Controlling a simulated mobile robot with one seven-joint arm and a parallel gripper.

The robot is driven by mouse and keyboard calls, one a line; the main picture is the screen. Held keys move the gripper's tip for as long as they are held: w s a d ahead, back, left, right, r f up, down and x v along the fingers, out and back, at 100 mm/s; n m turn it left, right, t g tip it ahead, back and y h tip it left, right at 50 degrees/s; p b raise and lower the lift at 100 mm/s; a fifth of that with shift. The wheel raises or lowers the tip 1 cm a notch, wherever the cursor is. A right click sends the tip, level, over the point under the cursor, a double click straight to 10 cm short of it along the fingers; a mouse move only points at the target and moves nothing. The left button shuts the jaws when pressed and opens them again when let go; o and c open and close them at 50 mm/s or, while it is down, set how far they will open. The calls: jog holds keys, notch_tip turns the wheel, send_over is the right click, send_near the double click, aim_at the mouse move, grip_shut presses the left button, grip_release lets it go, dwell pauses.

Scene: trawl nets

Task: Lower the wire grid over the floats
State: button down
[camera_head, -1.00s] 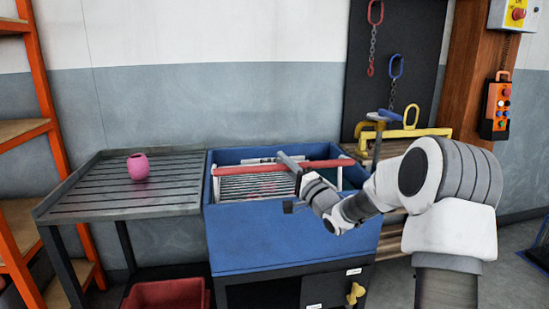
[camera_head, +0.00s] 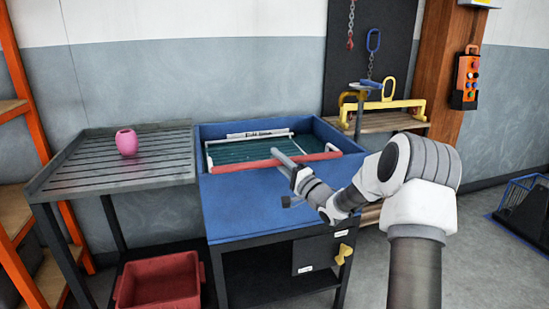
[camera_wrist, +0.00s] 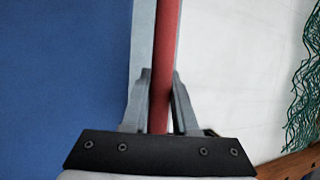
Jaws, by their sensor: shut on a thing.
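The wire grid has a red front bar (camera_head: 240,165) and white side rails. It lies nearly level at the blue tub (camera_head: 265,205), its red bar near the front rim. Dark green shows under it, and no floats can be made out there. My gripper (camera_head: 284,161) is shut on the red bar near its middle. In the wrist view the red bar (camera_wrist: 166,45) runs between the fingers of my gripper (camera_wrist: 160,95). A pink rounded object (camera_head: 126,143), perhaps a float, stands apart on the ribbed metal table at left.
The ribbed table (camera_head: 80,178) adjoins the tub's left side. A red bin (camera_head: 160,285) sits low below. A yellow lifting bar (camera_head: 400,105) lies on a wooden shelf behind right. Green netting (camera_wrist: 305,95) shows in the wrist view.

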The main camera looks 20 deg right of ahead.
jog(key=shift+s, duration=0.1)
dwell(0.3)
jog(key=c, duration=0.7)
grip_release()
jog(key=p+v, duration=0.3)
jog(key=v, duration=1.4)
jog(key=shift+s+p, duration=0.3)
jog(key=shift+p, duration=0.1)
